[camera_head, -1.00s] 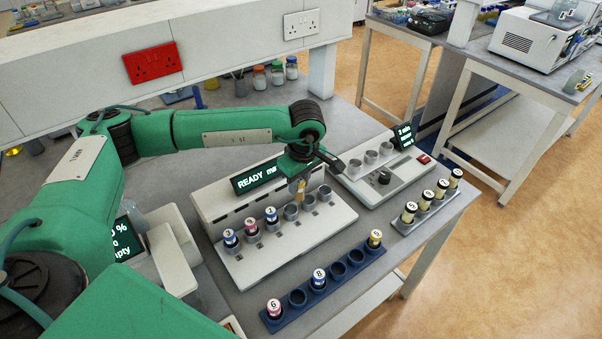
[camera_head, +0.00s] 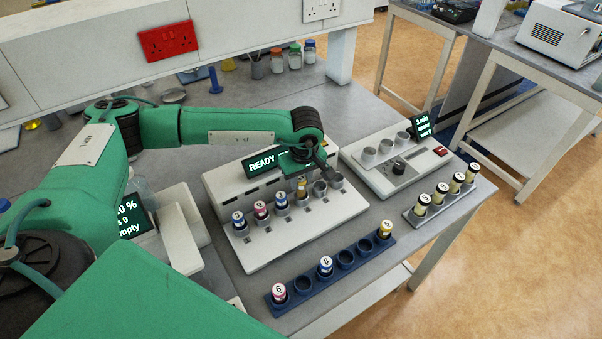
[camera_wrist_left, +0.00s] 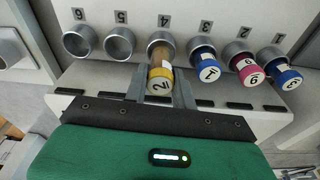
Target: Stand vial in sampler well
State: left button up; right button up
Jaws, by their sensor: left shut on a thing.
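The vial (camera_wrist_left: 162,66) has a yellow cap marked 2 and an amber body. My left gripper (camera_wrist_left: 160,90) is shut on it. In the head view the vial (camera_head: 302,188) is upright at the fourth well of the white sampler (camera_head: 286,238), under the READY screen. In the left wrist view its lower end overlaps the mouth of well 4 (camera_wrist_left: 159,39); its body shows above the rim, and how deep it sits cannot be told. My left gripper (camera_head: 302,178) is over this well in the head view. My right gripper is not in view.
Blue- and magenta-capped vials (camera_head: 260,210) fill the three wells beside it; the two wells (camera_head: 320,188) on the other side are empty. A blue rack (camera_head: 304,284) with several vials stands in front. A device with a knob (camera_head: 399,168) and a grey rack (camera_head: 418,217) are at right.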

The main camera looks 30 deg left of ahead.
aim_at(301, 186)
pick_arm(q)
jog(key=shift+f, duration=0.9)
jog(key=shift+f+b, duration=0.15)
jog(key=shift+b, duration=0.15)
jog(key=shift+f+b, duration=0.5)
jog(key=o, duration=1.1)
jog(key=shift+r, duration=0.1)
jog(key=shift+c, duration=0.2)
